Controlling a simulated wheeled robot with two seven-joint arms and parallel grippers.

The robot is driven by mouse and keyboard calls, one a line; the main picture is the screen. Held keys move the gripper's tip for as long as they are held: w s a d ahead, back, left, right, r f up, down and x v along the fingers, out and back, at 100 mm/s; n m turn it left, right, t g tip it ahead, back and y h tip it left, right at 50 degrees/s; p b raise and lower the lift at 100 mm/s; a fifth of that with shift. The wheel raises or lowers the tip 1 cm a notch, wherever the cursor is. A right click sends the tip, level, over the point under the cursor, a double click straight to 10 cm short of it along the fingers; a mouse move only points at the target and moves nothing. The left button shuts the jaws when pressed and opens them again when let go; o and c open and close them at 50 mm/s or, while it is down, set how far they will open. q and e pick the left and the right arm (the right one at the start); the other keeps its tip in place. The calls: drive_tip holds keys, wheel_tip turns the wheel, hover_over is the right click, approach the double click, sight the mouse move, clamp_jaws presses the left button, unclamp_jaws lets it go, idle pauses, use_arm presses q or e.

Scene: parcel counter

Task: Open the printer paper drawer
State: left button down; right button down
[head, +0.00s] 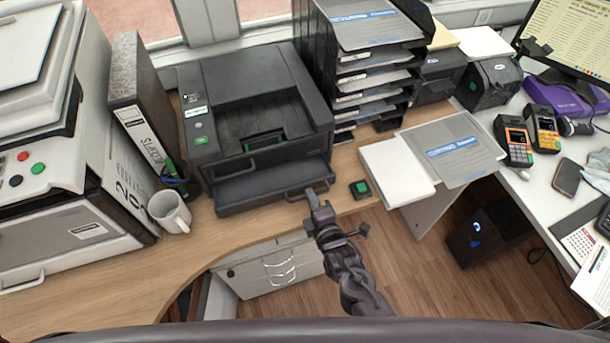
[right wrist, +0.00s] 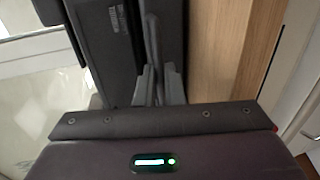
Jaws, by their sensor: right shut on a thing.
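The black printer (head: 255,95) stands on the wooden counter. Its paper drawer (head: 262,188) is at the bottom front and juts out a little beyond the body above it. A thin bar handle (head: 296,194) is on the drawer front, towards its right side. My right gripper (head: 318,196) is at the right part of this handle, just over the counter's front edge. In the right wrist view, its fingers (right wrist: 158,84) are shut on the handle (right wrist: 152,40), beside the dark drawer front. My left gripper is not in view.
A white mug (head: 170,212) and a binder (head: 150,125) stand left of the printer. A paper tray stack (head: 372,85) is to its right. A small black box with a green button (head: 360,189) lies right of my gripper. Floor is open in front of the counter.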

drive_tip(key=f+p+v, duration=0.1)
drive_tip(key=p+v, duration=0.1)
drive_tip(key=v, duration=0.6)
drive_tip(key=f+p+v, duration=0.2)
drive_tip(key=p+v, duration=0.1)
drive_tip(key=v, duration=0.5)
drive_tip(key=shift+s+d+f, duration=0.2)
drive_tip(key=shift+s, duration=0.35)
drive_tip(key=c, duration=1.5)
unclamp_jaws()
drive_tip(key=shift+c, duration=0.2)
drive_tip(key=b+v, duration=0.1)
drive_tip(key=v, duration=0.6)
drive_tip(key=shift+s, duration=0.35)
